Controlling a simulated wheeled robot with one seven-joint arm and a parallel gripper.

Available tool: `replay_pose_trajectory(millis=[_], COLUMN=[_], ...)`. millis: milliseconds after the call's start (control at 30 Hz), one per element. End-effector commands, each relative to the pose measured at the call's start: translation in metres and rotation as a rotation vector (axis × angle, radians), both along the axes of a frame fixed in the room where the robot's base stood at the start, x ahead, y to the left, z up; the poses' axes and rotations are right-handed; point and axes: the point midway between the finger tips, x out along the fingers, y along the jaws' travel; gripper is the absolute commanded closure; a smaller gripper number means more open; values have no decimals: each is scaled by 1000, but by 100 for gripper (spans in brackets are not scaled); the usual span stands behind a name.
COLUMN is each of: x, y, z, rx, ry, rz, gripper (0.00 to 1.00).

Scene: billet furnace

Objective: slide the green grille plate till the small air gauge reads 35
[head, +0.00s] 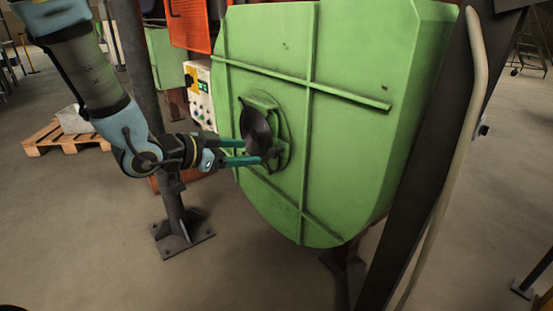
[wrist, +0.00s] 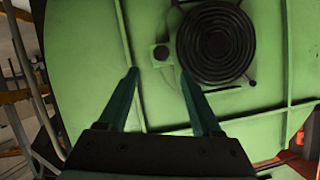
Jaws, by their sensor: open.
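The green grille plate, with a round black ringed grille (head: 256,128), sits on the front of the large green housing (head: 350,60). The grille shows face-on in the wrist view (wrist: 215,45), right of centre. A small dark knob (wrist: 161,53) stands at its left side. My gripper (head: 253,152) is open and empty, its teal fingers pointing at the plate. In the wrist view the fingertips (wrist: 158,72) lie either side of the knob's line, just below it; I cannot tell whether they touch anything. No readable air gauge face shows in either view.
A white control panel (head: 200,95) with a dark switch and buttons is behind my arm. A dark post on a bolted foot (head: 182,235) stands left of the housing. A dark slanted beam (head: 410,200) with a pale hose (head: 468,120) is at the right. A pallet (head: 62,142) lies at the far left.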

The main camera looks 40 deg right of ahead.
Motion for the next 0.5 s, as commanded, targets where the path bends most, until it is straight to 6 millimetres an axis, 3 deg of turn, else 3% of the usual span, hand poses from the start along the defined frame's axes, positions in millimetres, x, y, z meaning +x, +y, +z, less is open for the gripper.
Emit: replay_pose_trajectory(millis=[300, 500], x=[2, 4], y=[-55, -77], z=[-23, -31], rx=[0, 0], ry=[2, 0], rz=[0, 2], gripper=[34, 34])
